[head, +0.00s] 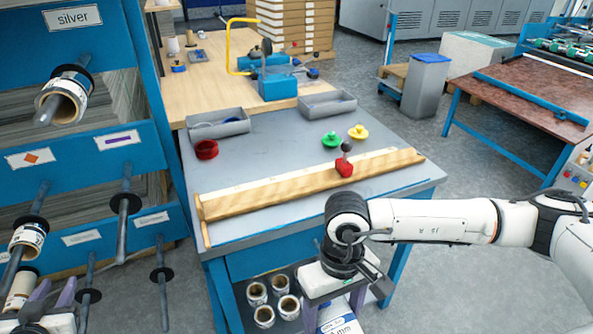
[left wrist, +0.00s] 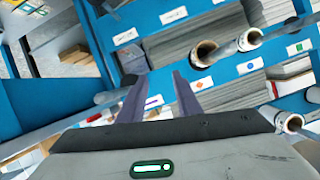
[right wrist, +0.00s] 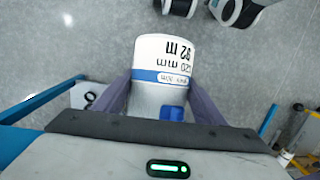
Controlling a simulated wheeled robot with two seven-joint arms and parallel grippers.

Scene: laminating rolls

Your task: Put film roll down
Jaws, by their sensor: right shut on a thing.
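The film roll, white with a blue band and printed lettering, shows in the right wrist view (right wrist: 165,65) and partly at the bottom of the head view (head: 340,318). My right gripper (right wrist: 163,100) is shut on it, a finger on each side, and holds it in front of the workbench's near side. The printing reads upside down in the right wrist view. My left gripper (left wrist: 158,92) is open and empty, facing the blue shelf rack. In the head view its purple fingers (head: 52,296) show at the bottom left, near the rack's pegs.
The grey-topped workbench (head: 270,135) holds a wooden rule bar (head: 310,187), bins and knobs. Several rolls (head: 264,316) stand under it. The blue rack (head: 100,150) at left has pegs sticking out, some carrying rolls (head: 62,99). Grey floor (head: 480,270) is open at the right.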

